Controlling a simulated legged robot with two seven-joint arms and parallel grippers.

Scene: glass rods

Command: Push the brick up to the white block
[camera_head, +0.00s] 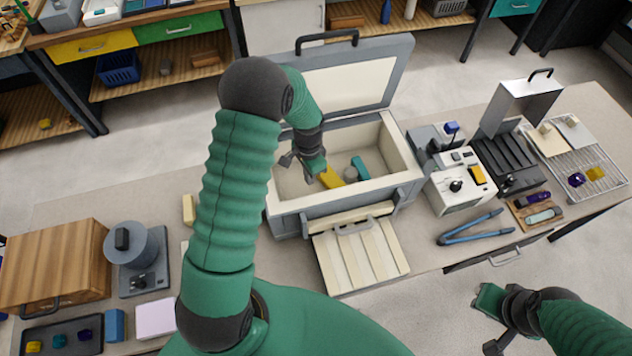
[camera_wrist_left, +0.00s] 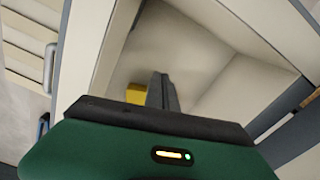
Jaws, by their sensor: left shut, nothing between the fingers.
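A yellow brick (camera_head: 330,177) lies on the floor of the open cream-lined box (camera_head: 398,145). My left gripper (camera_head: 312,168) reaches down into the box, shut and empty, just left of the brick in the head view. In the left wrist view the brick (camera_wrist_left: 135,93) shows beside the dark closed fingers (camera_wrist_left: 162,92), partly hidden by my gripper body. I cannot tell whether they touch. A small pale grey piece (camera_head: 350,174) and a teal piece (camera_head: 360,167) lie right of the brick; I cannot surely identify the white block. My right gripper (camera_head: 490,322) hangs at the lower right, its jaws unclear.
The box walls surround my left gripper, and its lid (camera_head: 345,80) stands open behind. A slatted cream panel (camera_head: 360,252) lies in front. A wooden cabinet (camera_head: 55,265) stands at left.

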